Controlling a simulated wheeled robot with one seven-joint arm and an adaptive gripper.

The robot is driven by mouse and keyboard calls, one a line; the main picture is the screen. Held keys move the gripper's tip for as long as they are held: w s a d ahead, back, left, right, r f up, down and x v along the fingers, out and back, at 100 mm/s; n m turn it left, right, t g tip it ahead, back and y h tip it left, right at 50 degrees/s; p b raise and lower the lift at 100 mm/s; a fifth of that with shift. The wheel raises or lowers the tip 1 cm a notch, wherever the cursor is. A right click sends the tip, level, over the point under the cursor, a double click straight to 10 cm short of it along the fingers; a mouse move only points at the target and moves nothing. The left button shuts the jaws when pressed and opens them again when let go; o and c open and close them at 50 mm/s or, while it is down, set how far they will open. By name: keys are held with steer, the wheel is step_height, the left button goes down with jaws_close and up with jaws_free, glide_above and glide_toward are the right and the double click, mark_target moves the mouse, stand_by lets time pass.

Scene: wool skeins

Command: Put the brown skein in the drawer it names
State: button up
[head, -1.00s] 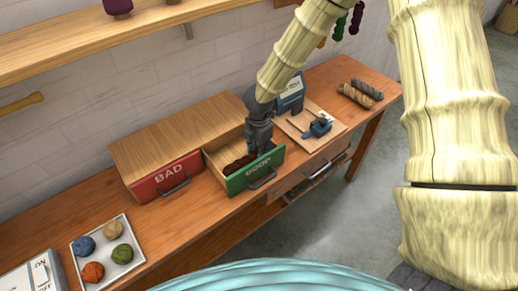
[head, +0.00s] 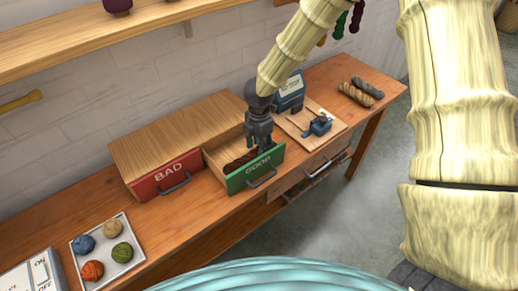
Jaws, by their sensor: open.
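The brown skein (head: 238,164) lies inside the open drawer with the green front marked GOOD (head: 238,183). My gripper (head: 262,149) is open and empty, just above the right part of that drawer. It is apart from the skein and hides the drawer's right inside. The drawer with the red front marked BAD (head: 150,187) is shut, to the left of the green one.
A white tray (head: 126,266) with several yarn balls stands at the front left. Right of the drawers are a blue device (head: 291,93) and a wooden board with a blue tool (head: 319,126). Two skeins (head: 356,95) lie at the far right. A shelf (head: 100,50) runs above.

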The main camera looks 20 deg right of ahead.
step_height(320, 180, up, 10)
steer(key=b, duration=0.1)
steer(key=shift+r, duration=0.25)
stand_by(0.5)
